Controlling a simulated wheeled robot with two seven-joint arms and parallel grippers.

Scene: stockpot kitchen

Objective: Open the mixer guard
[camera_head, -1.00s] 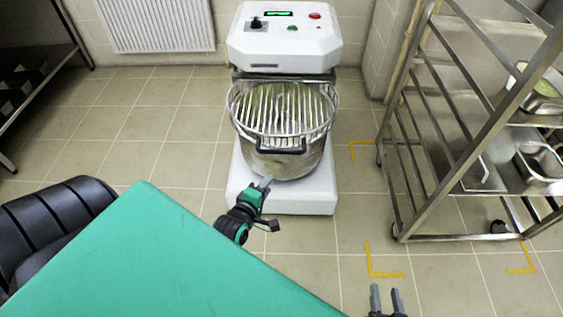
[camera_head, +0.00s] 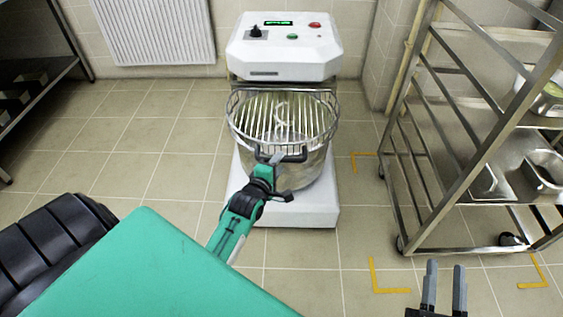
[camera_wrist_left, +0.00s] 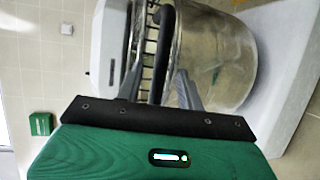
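The mixer (camera_head: 285,60) is white, with a steel bowl (camera_head: 305,172) under a wire guard (camera_head: 270,112). The guard lies down over the bowl, and a dark handle (camera_head: 297,156) is at its front. My left gripper (camera_head: 277,158) is at that handle. In the left wrist view the handle (camera_wrist_left: 164,45) runs between the two fingers of my left gripper (camera_wrist_left: 160,88), with gaps visible beside it. The fingers stand apart; contact cannot be told. My right gripper (camera_head: 444,283) is open and empty, low in the picture, away from the mixer.
A steel rack trolley (camera_head: 465,165) with pans stands right of the mixer. Yellow floor marks (camera_head: 385,287) lie near it. A radiator (camera_head: 155,25) is on the back wall and a steel shelf (camera_head: 40,75) at the far left. Tiled floor left of the mixer is clear.

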